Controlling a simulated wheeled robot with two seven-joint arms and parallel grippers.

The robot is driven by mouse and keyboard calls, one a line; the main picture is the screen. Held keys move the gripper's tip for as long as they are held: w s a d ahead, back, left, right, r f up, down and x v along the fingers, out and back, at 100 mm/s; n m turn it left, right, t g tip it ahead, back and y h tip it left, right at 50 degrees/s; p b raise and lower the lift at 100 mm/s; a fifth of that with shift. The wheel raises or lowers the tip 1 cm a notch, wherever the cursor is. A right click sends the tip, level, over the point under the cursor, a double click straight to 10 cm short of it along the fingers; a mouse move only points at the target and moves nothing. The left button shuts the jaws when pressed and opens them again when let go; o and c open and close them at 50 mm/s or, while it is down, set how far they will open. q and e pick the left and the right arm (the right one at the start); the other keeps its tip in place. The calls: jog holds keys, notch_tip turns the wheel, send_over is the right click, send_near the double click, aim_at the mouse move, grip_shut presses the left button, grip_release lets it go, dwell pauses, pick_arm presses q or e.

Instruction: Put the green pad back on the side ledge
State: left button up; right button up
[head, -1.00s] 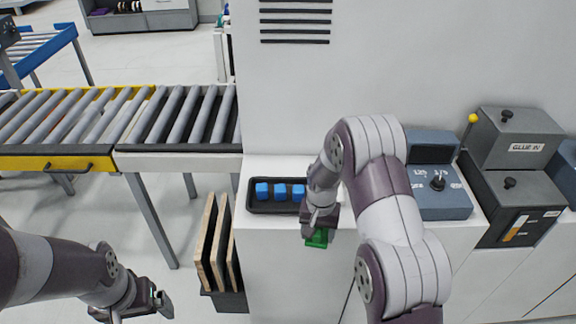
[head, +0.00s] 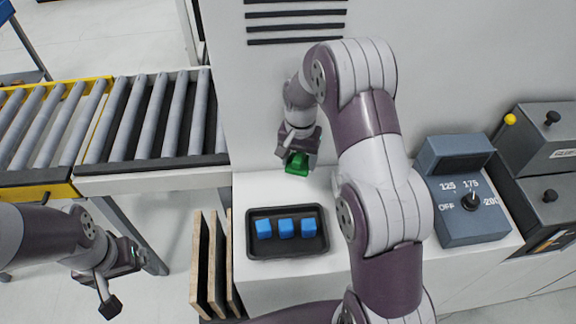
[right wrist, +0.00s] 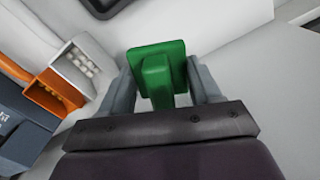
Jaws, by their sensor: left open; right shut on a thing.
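The green pad (head: 298,164) is held by my right gripper (head: 294,158) above the back of the white ledge (head: 262,184), close to the white machine wall. In the right wrist view the green pad (right wrist: 158,68) shows a flat plate with a narrower grip block, and the two fingers (right wrist: 160,90) close on either side of the block. I cannot tell whether the pad touches the ledge. My left gripper (head: 122,279) is open and empty at the lower left, away from the ledge.
A black tray (head: 252,246) with blue cubes (head: 286,228) sits on the ledge in front of the pad. A blue-grey control box (head: 470,225) with a dial stands to the right. Wooden boards (head: 207,265) stand left of the ledge. A roller conveyor (head: 140,125) is further left.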

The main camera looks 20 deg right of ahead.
aim_at(299, 190)
jog(key=shift+w+f+p, duration=0.1)
jog(key=shift+f+p, duration=0.25)
jog(key=shift+f, duration=0.5)
jog(key=s+f, duration=0.1)
jog(key=f, duration=0.1)
jog(key=s+f+p, duration=0.1)
jog(key=shift+f, duration=0.4)
jog(key=f, duration=0.1)
jog(key=f+p, duration=0.1)
jog(key=f, duration=0.1)
jog(key=shift+w+f, duration=0.1)
jog(key=shift+w, duration=0.2)
jog(key=shift+w+f, duration=0.25)
jog(key=shift+f, duration=0.05)
jog(key=shift+s, duration=0.3)
jog(key=o, duration=1)
pick_arm(q)
jog(key=r, duration=0.1)
jog(key=s+r, duration=0.1)
jog(key=r, duration=0.1)
pick_arm(e)
jog(key=shift+w, duration=0.1)
pick_arm(q)
jog(key=shift+s+r, duration=0.1)
jog(key=shift+r, duration=0.05)
